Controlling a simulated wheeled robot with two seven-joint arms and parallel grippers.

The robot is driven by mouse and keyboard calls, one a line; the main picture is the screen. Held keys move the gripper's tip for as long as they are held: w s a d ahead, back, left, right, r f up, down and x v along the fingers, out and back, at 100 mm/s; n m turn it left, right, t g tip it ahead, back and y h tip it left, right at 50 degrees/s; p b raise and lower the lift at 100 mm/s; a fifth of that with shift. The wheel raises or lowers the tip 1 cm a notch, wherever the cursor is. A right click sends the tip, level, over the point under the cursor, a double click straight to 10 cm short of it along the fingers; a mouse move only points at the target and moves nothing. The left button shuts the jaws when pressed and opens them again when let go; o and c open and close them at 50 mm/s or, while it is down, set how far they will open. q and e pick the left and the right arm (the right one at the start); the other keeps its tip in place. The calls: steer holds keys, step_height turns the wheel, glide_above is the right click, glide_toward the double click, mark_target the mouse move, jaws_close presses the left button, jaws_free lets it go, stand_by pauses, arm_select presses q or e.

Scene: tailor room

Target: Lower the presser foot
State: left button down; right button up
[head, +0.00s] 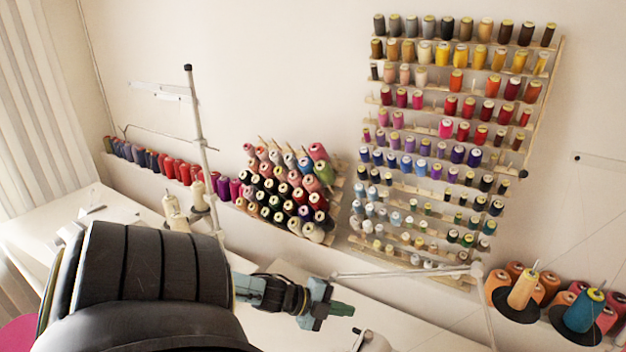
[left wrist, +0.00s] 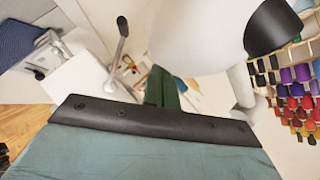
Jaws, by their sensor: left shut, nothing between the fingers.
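My left gripper (head: 340,311) reaches in from the left in the head view, over the white table, with its fingers together and empty. In the left wrist view its dark green fingers (left wrist: 165,90) are closed beyond the black edge of the hand. A large white rounded body, seemingly the sewing machine (left wrist: 195,40), fills the upper middle of that view, close to the fingers. A grey lever with a rounded end (left wrist: 122,27) stands left of the fingers, apart from them. I cannot make out the presser foot. My right gripper is in neither view.
A white table (head: 265,335) lies below the arm. A thread stand (head: 195,130) rises at the left. Racks of colored spools (head: 455,130) hang on the wall, with another spool rack (head: 290,195) left of them. Large cones on a stand (head: 525,290) are at the right.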

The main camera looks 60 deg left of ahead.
arm_select(q)
steer(key=p+v, duration=0.2)
steer(key=v, duration=0.8)
steer(key=shift+s+r, duration=0.15)
steer(key=shift+s, duration=0.1)
steer(key=shift+a, duration=0.1)
